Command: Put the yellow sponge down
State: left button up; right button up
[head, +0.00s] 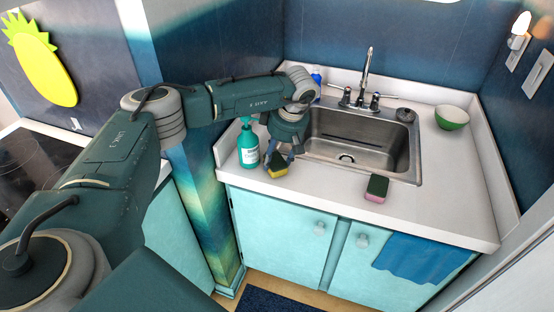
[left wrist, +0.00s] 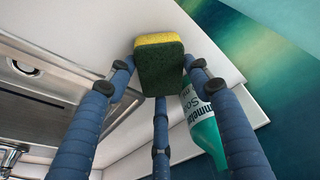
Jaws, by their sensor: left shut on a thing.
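The yellow sponge (head: 279,173) has a dark green scouring side and is in my left gripper (head: 283,154) at the counter's front left, beside the teal soap bottle. In the left wrist view the sponge (left wrist: 159,64) sits between the blue fingers of my left gripper (left wrist: 156,75), dark green face towards the camera and yellow edge at the top. The gripper is shut on it. The sponge is at or just above the white counter (head: 320,183); I cannot tell whether it touches. My right gripper is not in view.
The teal soap bottle (head: 248,148) stands close left of the sponge. A pink sponge with a green top (head: 376,188) lies right, in front of the sink (head: 350,152). A green bowl (head: 452,117) stands at the right. The counter between the two sponges is clear.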

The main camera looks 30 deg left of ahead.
aim_at(283, 164)
pick_arm(q)
jog(key=shift+o, duration=1.3)
jog(key=shift+a+f, duration=0.2)
jog(key=shift+a, duration=0.1)
jog(key=o, duration=0.5)
jog(key=shift+c, duration=0.2)
jog(key=shift+r, duration=0.35)
jog(key=p+v, duration=0.8)
jog(key=v, duration=0.3)
jog(key=shift+r, duration=0.3)
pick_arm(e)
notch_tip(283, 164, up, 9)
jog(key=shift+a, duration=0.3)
pick_arm(q)
jog(key=shift+d, duration=0.15)
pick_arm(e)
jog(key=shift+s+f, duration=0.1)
